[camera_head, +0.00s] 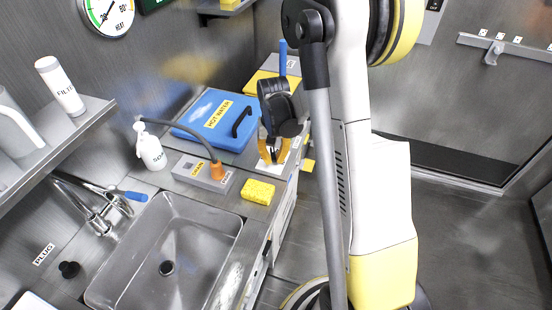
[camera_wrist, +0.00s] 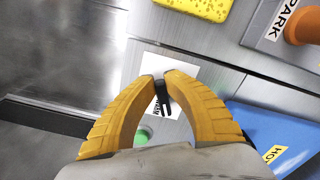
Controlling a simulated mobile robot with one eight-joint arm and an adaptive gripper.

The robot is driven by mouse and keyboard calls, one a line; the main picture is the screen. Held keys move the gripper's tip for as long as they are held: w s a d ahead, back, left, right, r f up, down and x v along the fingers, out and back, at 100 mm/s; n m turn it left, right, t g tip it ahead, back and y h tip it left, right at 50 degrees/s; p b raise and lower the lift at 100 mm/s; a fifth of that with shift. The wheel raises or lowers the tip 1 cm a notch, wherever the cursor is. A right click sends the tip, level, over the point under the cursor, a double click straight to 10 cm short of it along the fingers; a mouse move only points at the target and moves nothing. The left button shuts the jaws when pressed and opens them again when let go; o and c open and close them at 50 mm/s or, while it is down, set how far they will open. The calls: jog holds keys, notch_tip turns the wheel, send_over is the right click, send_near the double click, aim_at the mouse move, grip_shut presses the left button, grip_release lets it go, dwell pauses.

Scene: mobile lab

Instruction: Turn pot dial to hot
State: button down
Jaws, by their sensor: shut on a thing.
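The pot is a blue box (camera_head: 196,116) labelled "HOT WATER" on the counter in the head view; a blue corner (camera_wrist: 262,126) of it shows at the right of the wrist view. The pot dial is a small black knob (camera_wrist: 162,97) on a white plate (camera_wrist: 186,72) set in the grey counter. My gripper (camera_wrist: 162,84) has its yellow fingers closed around the dial from both sides. In the head view my gripper (camera_head: 272,153) points down at the white plate, right of the blue box. The dial's markings are mostly hidden by the fingers.
A green button (camera_wrist: 143,134) lies close to my gripper. A yellow sponge (camera_head: 258,191), a grey spark box (camera_head: 196,173) with an orange plug (camera_head: 217,171), a soap bottle (camera_head: 150,150) and a sink (camera_head: 150,240) are nearby. Open floor (camera_head: 460,230) lies to the right.

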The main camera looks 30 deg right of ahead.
jog(key=m, duration=0.4)
jog(key=w+a+m, duration=0.1)
jog(key=m, duration=0.5)
jog(key=w+m, duration=0.1)
jog(key=shift+a+m, duration=0.25)
jog(key=shift+m, duration=0.15)
jog(key=m, duration=0.2)
jog(key=w+m, duration=0.1)
jog(key=m, duration=0.2)
jog(key=shift+w+d+b, duration=0.1)
jog(key=shift+w+b, duration=0.05)
jog(key=shift+b, duration=0.15)
jog(key=m, duration=0.4)
jog(key=w+d+m, duration=0.1)
jog(key=m, duration=0.1)
jog(key=shift+m, duration=0.3)
jog(key=c, duration=1.4)
grip_release()
